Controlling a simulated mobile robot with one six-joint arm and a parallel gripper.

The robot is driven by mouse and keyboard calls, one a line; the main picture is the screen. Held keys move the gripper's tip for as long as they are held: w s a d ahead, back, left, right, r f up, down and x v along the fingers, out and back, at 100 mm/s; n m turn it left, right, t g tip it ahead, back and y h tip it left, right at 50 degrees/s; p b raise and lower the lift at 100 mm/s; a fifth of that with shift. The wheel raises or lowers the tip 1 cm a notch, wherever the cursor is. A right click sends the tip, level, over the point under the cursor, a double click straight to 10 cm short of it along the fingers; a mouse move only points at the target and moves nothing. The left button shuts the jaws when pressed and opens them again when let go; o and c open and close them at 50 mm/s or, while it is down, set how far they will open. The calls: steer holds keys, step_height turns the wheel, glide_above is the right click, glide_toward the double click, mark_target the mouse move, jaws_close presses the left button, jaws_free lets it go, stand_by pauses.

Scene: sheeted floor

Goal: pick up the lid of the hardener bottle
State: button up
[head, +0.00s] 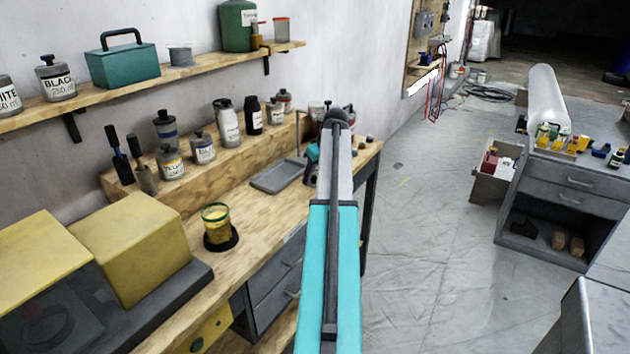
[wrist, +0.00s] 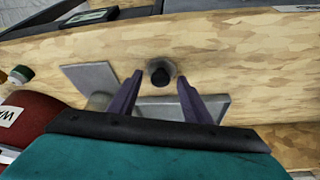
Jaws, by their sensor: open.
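In the wrist view, a small round dark lid (wrist: 161,76) shows on the wooden bench, with a grey ring around it. I cannot tell whether it sits on a bottle or lies loose, and no hardener label is readable. My gripper (wrist: 159,74) is open, with its two purple fingers on either side of the dark lid in the picture. Bare wood shows between each fingertip and the lid, and nothing is held. In the head view my arm hides part of the far end of the workbench (head: 265,205).
A grey tray (head: 278,176) lies on the bench. Several bottles, including a dark-capped one (head: 228,125), stand on the raised step. A red container (wrist: 35,120) is at the left in the wrist view. Open floor (head: 430,240) lies to the right.

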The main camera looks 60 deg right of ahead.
mark_target(315, 177)
stand_by(0.3)
steer(key=c, duration=1.1)
steer(key=shift+c, duration=0.2)
steer(key=shift+r, duration=0.1)
steer(key=shift+r+b, duration=0.5)
steer(key=shift+r, duration=1.2)
steer(key=s+a+b, duration=0.1)
steer(key=s+a, duration=0.2)
steer(key=s, duration=0.4)
steer(key=s+a+r+b, duration=0.1)
steer(key=s+a, duration=0.2)
steer(key=s, duration=0.4)
steer(key=shift+s+r, duration=0.25)
steer(key=shift+s, duration=0.15)
steer(key=shift+a, duration=0.1)
